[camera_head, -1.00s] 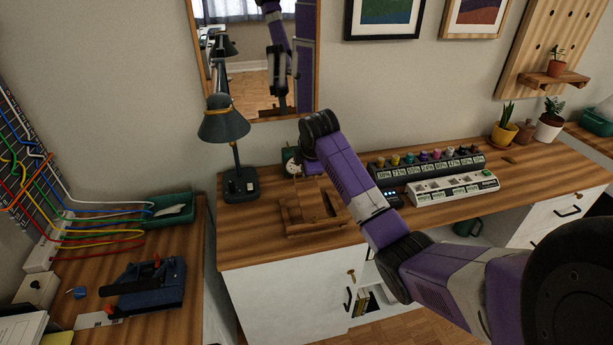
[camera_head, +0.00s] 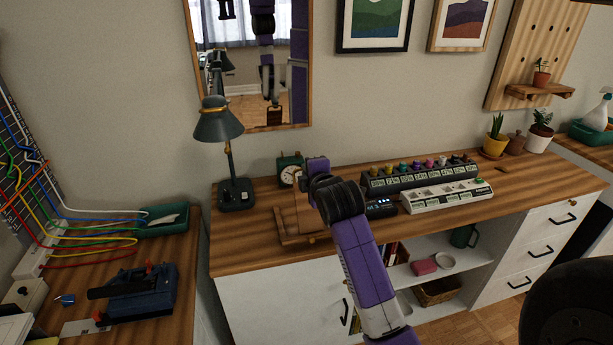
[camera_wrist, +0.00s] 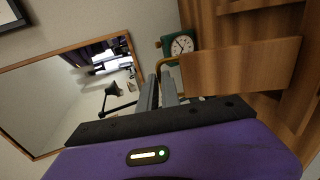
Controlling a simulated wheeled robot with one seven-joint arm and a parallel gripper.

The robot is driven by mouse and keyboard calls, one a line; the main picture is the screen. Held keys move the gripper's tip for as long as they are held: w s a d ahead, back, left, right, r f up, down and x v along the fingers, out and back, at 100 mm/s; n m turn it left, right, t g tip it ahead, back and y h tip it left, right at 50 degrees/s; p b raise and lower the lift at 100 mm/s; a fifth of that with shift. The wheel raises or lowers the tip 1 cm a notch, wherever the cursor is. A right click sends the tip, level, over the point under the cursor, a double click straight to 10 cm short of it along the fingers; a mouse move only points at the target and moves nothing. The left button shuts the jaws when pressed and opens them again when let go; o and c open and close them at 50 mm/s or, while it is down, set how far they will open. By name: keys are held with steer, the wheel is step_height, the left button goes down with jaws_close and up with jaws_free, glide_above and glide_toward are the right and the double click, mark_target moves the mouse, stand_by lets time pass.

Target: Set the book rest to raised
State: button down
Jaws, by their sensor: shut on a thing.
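The book rest (camera_head: 291,239) is a brown wooden stand on the desk, left of the middle in the head view. Its panel (camera_head: 303,213) stands up at a steep tilt above the base. In the wrist view the wooden panel (camera_wrist: 240,68) lies right beside my fingers. My gripper (camera_wrist: 161,84) is shut on the book rest, at the panel's edge; the exact contact is hard to see. In the head view my wrist hides the fingertips and the right part of the stand.
A green clock (camera_head: 288,171) stands close behind the book rest. A dark lamp (camera_head: 235,195) is to its left, with a mirror (camera_head: 255,118) on the wall behind. A dark control box (camera_head: 382,208) and a white switch panel (camera_head: 445,197) are to the right.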

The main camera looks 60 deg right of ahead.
steer(key=shift+s+a, duration=0.15)
steer(key=shift+a, duration=0.05)
stand_by(0.3)
steer(key=c, duration=1.6)
jaws_free()
steer(key=shift+o, duration=0.2)
steer(key=v, duration=0.7)
steer(key=shift+s+a, duration=0.25)
steer(key=shift+r, duration=0.1)
